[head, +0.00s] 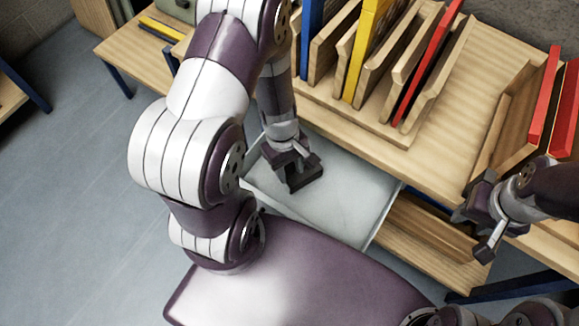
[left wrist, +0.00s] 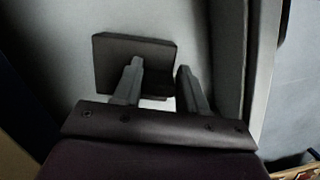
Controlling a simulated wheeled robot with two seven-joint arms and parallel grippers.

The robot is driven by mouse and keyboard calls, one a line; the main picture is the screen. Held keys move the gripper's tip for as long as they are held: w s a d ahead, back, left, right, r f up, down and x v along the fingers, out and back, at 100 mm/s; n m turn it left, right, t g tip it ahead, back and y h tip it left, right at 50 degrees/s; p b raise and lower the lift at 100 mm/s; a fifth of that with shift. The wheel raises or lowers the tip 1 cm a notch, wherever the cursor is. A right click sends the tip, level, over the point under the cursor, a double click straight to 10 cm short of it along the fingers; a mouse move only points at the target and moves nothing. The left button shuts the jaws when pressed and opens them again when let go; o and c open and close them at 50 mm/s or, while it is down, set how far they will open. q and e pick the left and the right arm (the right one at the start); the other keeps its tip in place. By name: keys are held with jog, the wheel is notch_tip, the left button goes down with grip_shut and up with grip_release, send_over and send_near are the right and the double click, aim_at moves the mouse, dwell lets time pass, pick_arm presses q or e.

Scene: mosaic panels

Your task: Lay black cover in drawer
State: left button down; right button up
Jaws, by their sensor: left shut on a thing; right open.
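The black cover (left wrist: 120,52) is a small dark rectangular piece at my left fingertips in the left wrist view. In the head view it shows as a dark block (head: 304,181) over the drawer's left part. My left gripper (head: 291,164) points down and is shut on it; the fingers (left wrist: 160,85) partly hide it. The drawer (head: 350,193) is pulled out, a pale shallow tray below the table. Whether the cover touches the drawer floor I cannot tell. My right gripper (head: 474,233) is open and empty, right of the drawer.
The wooden table (head: 455,130) carries a rack (head: 385,130) with blue, yellow and red panels upright in it. Another wooden holder with red panels (head: 545,105) stands at the right. A wooden shelf (head: 430,225) lies right of the drawer. The drawer's right part is bare.

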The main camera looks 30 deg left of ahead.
pick_arm(q)
jog(key=shift+f, duration=0.1)
jog(key=c, duration=0.6)
grip_release()
notch_tip(320, 180, up, 12)
jog(key=a+p, duration=0.2)
jog(key=p, duration=0.3)
notch_tip(320, 180, up, 9)
jog(key=m+t+y, duration=0.2)
jog(key=m, duration=1.1)
send_over(295, 174)
jog(key=shift+f, duration=0.15)
